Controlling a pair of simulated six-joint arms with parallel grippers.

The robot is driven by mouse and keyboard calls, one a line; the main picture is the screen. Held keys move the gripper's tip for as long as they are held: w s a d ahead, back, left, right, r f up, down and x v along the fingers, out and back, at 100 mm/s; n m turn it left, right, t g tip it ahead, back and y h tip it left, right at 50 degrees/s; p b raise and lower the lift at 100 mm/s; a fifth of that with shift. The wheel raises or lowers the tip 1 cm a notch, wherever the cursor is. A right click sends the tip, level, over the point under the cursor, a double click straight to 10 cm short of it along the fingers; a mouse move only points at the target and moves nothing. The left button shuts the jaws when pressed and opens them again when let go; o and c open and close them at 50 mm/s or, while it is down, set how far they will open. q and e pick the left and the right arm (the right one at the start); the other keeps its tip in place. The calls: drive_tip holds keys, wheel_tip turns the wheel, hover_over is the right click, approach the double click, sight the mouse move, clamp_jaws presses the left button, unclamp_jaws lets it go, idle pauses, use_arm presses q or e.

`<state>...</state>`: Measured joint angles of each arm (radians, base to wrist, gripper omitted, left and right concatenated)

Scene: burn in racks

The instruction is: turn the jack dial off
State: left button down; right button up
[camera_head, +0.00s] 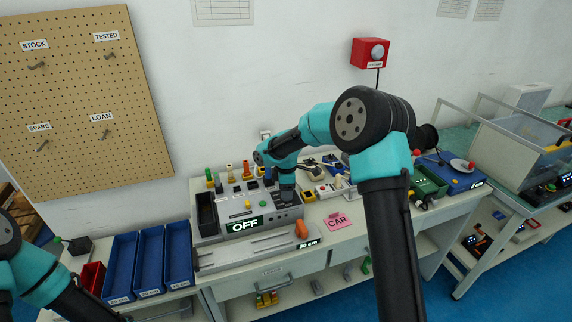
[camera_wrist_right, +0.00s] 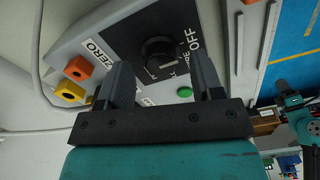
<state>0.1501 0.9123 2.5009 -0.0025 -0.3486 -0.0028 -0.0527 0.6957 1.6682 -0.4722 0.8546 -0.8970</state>
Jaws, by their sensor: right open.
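A black round jack dial (camera_wrist_right: 160,56) sits on a black plate on a grey console, seen in the right wrist view. White labels around it include ZERO and OFF; I cannot tell which its pointer faces. My right gripper (camera_wrist_right: 160,68) is open, its two dark fingers on either side of the dial in that view; I cannot tell if they touch it. In the head view, my right gripper (camera_head: 287,194) is over the right part of the console (camera_head: 212,228) and hides the dial. The console's display (camera_head: 243,225) reads OFF. My left arm enters bottom left; its gripper is out of view.
A long grey slide fixture (camera_head: 235,252) with an orange knob (camera_head: 301,229) lies in front of the console. A pink CAR card (camera_head: 337,221) is to its right. Blue bins (camera_head: 150,260) stand left. In the wrist view, a green button (camera_wrist_right: 185,92) is near the dial.

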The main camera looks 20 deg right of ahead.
wheel_tip(320, 180, up, 16)
idle(0.5)
idle(0.3)
